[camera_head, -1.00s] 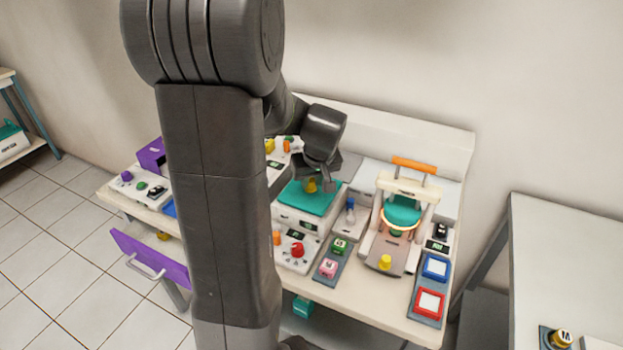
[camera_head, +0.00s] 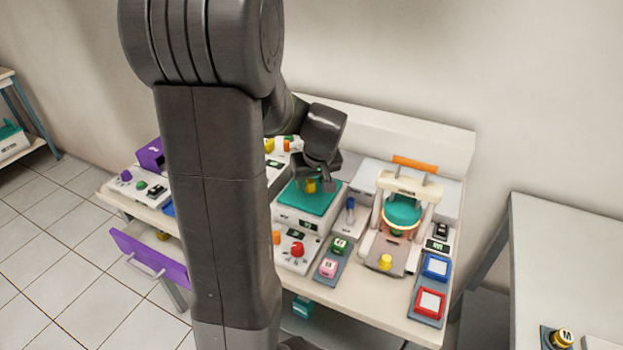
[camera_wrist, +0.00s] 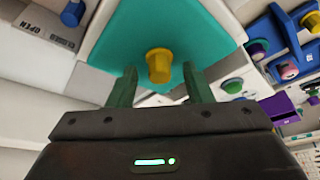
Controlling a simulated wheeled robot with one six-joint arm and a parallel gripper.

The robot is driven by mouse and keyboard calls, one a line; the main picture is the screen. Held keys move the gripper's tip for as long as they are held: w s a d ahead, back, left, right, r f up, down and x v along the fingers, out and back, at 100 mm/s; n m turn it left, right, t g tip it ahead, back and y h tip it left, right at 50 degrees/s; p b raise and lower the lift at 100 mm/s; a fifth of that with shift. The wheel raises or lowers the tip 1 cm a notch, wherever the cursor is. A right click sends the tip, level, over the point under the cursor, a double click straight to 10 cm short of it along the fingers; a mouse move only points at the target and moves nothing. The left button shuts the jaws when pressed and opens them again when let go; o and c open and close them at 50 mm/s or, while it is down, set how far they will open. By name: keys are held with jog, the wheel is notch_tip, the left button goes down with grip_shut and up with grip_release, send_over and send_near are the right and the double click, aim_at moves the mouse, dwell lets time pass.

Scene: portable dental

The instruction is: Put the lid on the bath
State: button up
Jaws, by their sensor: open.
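The teal lid (camera_head: 312,203) with its yellow knob (camera_head: 311,186) lies over the top of the white bath (camera_head: 289,217), in the middle of the bench. It looks roughly flat; whether it is fully seated I cannot tell. In the wrist view the lid (camera_wrist: 112,50) fills the upper middle, with the yellow knob (camera_wrist: 158,66) standing out from it. My gripper (camera_head: 318,180) is just above the lid. Its two green fingers (camera_wrist: 161,88) are apart and empty, with the knob beyond and between their tips. The bath's inside is hidden.
Right of the bath are a blue-topped switch (camera_head: 350,204) and a white machine with an orange handle (camera_head: 415,163). Coloured buttons (camera_head: 328,268) stand in front. An open purple drawer (camera_head: 150,258) sticks out at left. My arm hides part of the bench.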

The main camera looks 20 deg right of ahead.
jog(key=v, duration=1.3)
jog(key=shift+r, duration=0.35)
jog(key=x, duration=1.3)
jog(key=shift+f, duration=0.3)
jog(key=shift+f, duration=0.1)
